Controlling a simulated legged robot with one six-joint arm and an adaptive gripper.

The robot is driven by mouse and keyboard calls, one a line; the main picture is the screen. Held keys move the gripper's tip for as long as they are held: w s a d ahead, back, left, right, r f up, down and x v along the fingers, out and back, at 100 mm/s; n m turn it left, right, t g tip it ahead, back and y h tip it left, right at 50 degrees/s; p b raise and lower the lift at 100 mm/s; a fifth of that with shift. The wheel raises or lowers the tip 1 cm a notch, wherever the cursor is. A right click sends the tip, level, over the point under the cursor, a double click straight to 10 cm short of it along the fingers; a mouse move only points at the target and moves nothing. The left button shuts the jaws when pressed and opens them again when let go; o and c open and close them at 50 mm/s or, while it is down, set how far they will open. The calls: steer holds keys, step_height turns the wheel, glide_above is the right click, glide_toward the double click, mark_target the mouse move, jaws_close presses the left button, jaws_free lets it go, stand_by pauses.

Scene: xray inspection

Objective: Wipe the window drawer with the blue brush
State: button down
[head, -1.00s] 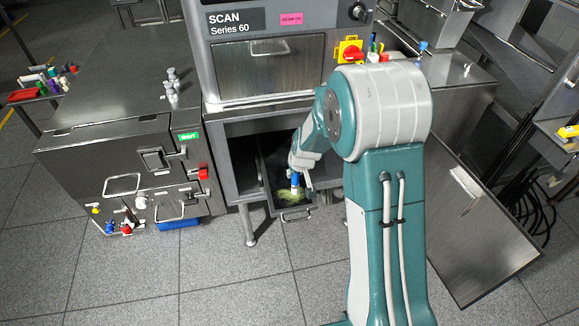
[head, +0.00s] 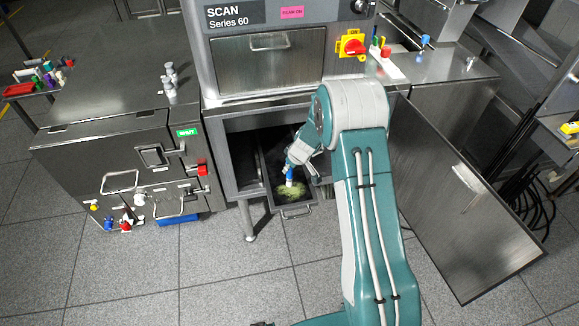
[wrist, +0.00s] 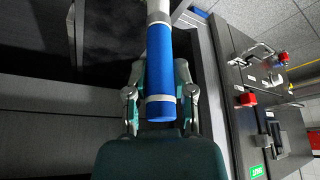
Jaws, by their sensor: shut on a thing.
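The blue brush (head: 290,176) has a blue handle with white bands and a white lower part. It is held in my gripper (head: 298,161), brush end down, over the open drawer (head: 296,211) below the SCAN machine. A yellow-green patch (head: 291,189) lies on the drawer's floor around the brush's lower end; I cannot tell whether the brush touches it. In the wrist view the blue handle (wrist: 161,65) lies between the two fingers of my gripper (wrist: 160,92), which are shut on it. The brush's far end is cut off at the top of that view.
The SCAN machine (head: 268,62) stands above the drawer. A steel cabinet (head: 120,160) with handles and knobs is at left. An open steel door panel (head: 465,200) leans out at right. Grey floor tiles (head: 235,285) in front are clear.

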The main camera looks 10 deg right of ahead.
mark_target(292, 177)
steer(key=shift+f, duration=2.8)
steer(key=shift+f, duration=0.65)
steer(key=shift+d, duration=0.1)
steer(key=shift+d, duration=0.9)
steer(key=shift+d, duration=0.1)
steer(key=shift+d, duration=0.9)
steer(key=shift+d, duration=0.15)
steer(key=shift+d, duration=0.85)
steer(key=shift+a, duration=0.1)
